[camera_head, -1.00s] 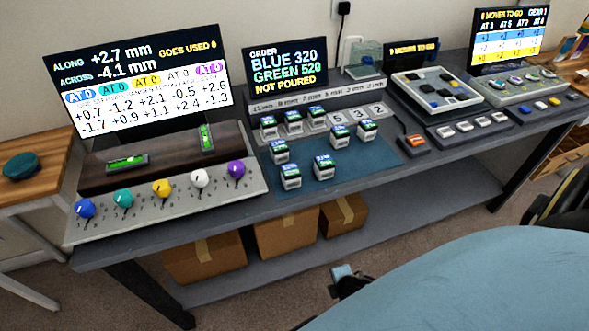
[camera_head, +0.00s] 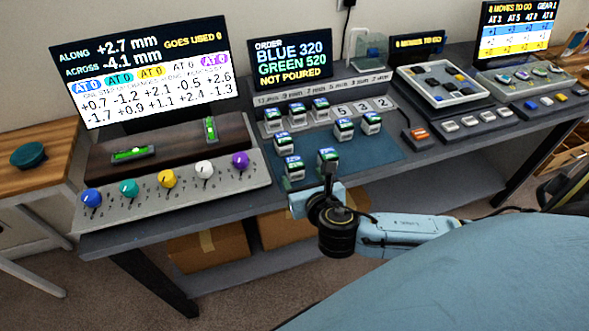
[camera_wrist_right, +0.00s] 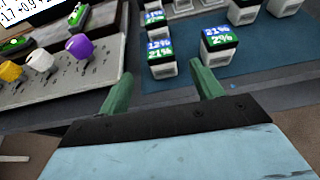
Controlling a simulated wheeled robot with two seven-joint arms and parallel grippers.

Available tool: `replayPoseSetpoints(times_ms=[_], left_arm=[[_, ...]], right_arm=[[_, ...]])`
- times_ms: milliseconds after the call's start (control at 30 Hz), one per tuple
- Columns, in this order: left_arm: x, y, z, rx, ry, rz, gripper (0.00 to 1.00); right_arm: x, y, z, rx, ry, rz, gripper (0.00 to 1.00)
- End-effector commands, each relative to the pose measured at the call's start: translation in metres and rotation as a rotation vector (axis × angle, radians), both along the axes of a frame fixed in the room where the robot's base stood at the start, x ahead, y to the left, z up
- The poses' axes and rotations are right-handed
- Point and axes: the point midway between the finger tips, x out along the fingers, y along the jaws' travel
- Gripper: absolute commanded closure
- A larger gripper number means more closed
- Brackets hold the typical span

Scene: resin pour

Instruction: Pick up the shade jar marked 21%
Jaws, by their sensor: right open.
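Several small white shade jars with blue and green labelled tops stand on the blue mat (camera_head: 375,155). In the right wrist view, the front right jar (camera_wrist_right: 218,45) seems to read 21% in blue above 2% in green. The jar to its left (camera_wrist_right: 160,56) seems to read 12% above 21%. Another jar (camera_wrist_right: 155,20) behind has a label too small to read surely. My right gripper (camera_wrist_right: 160,76) is open and empty, its fingers apart on the near side of these jars. In the head view it (camera_head: 322,190) is just in front of the front right jar (camera_head: 328,162). My left gripper is out of view.
A knob panel (camera_head: 140,208) with coloured knobs lies left of the mat. More jars (camera_head: 297,113) stand in a row at the back, beside number tiles (camera_head: 358,110). A device with an orange button (camera_head: 419,133) is on the right.

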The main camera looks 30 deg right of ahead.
Motion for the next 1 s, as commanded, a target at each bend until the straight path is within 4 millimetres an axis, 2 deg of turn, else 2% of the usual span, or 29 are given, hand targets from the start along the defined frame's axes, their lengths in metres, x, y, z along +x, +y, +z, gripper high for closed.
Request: replayPoseSetpoints(times_ms=[100, 367, 633, 767, 967, 1000], left_arm=[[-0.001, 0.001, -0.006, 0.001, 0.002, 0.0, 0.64], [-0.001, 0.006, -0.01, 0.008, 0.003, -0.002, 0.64], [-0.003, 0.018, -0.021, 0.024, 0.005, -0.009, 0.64], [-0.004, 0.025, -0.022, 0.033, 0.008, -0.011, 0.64], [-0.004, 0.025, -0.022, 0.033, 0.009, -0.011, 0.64], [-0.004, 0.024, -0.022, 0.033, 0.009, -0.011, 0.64]], right_arm=[[0.02, -0.006, -0.01, 0.001, -0.002, -0.002, 0.35], [0.039, -0.011, -0.017, 0.004, -0.001, -0.002, 0.35], [0.073, -0.021, -0.033, 0.003, 0.0, -0.002, 0.35], [0.08, -0.023, -0.036, 0.004, 0.001, -0.002, 0.35], [0.08, -0.023, -0.036, 0.004, 0.001, -0.001, 0.35], [0.08, -0.023, -0.036, 0.004, 0.001, -0.001, 0.38]])
